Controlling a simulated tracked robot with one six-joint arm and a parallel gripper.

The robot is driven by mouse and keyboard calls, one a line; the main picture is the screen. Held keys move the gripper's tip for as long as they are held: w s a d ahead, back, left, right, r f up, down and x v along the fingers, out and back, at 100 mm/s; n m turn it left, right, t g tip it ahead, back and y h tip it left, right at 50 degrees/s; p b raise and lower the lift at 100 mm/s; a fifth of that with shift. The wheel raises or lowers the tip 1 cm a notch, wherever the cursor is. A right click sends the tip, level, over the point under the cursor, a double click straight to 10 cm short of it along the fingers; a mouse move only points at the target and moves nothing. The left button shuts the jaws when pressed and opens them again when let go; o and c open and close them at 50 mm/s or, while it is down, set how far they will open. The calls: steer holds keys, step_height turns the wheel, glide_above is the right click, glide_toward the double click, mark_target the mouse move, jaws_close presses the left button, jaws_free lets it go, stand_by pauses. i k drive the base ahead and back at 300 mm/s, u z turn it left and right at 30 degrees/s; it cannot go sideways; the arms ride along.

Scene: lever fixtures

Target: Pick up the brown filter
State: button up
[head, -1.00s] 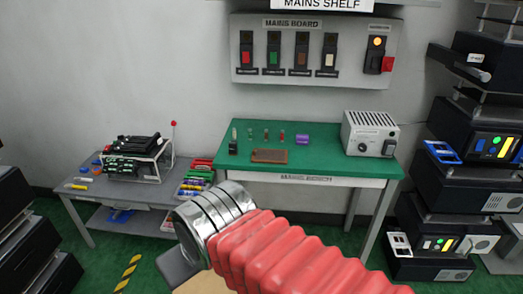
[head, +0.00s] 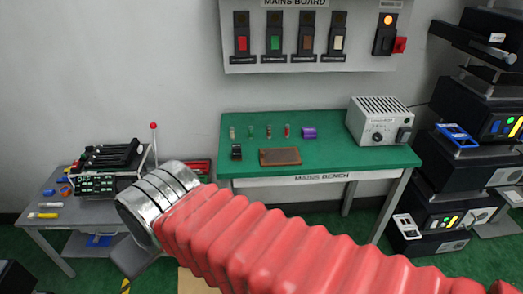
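A flat brown rectangular piece (head: 280,156), the only loose brown slab I see, lies on the front part of the green bench top (head: 340,153); I cannot tell for sure that it is the filter. My red ribbed arm crosses the lower picture and ends in chrome rings at the left. The dark grey part of my gripper (head: 131,257) shows below the rings, left of the bench and well apart from the brown piece. Its fingertips are not clearly visible, so I cannot tell if it is open or holds anything.
Several small upright tubes, a purple block (head: 308,132) and a small black block (head: 236,152) stand on the bench. A grey box with knobs (head: 377,123) stands at its right end. A switch board (head: 315,38) hangs above. A grey side table (head: 88,216) holds black equipment.

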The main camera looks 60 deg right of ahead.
mark_target(281, 156)
steer(key=i, duration=1.35)
steer(key=z, duration=1.75)
